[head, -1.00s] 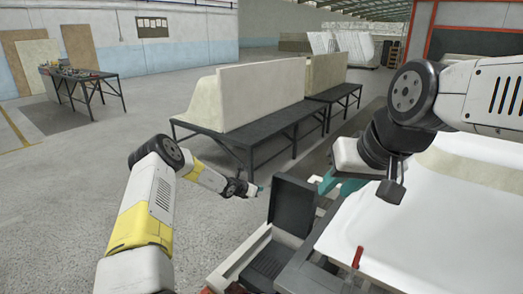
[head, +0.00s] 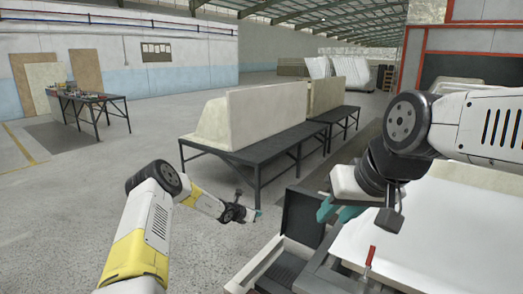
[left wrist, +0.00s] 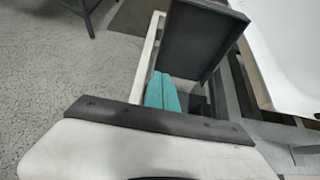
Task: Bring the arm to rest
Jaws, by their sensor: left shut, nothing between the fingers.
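My left gripper (head: 256,213) is shut and empty. In the head view it is in open air at the left of the black open-lidded case. Its teal fingers (left wrist: 163,93) lie together in the left wrist view, pointing toward the case lid, with nothing between them. My left arm (head: 146,235) reaches forward from the lower left. My right gripper (head: 338,209) shows teal fingers at the right, above the edge of the white-covered bench. The wrist partly hides it, and its opening is unclear.
The black case (head: 304,220) has its lid up, close to the left gripper. The white-covered bench (head: 420,240) carries a red-handled clamp (head: 369,258). Bathtub shells (head: 255,112) stand on black tables behind. Grey floor (head: 60,220) is clear at left.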

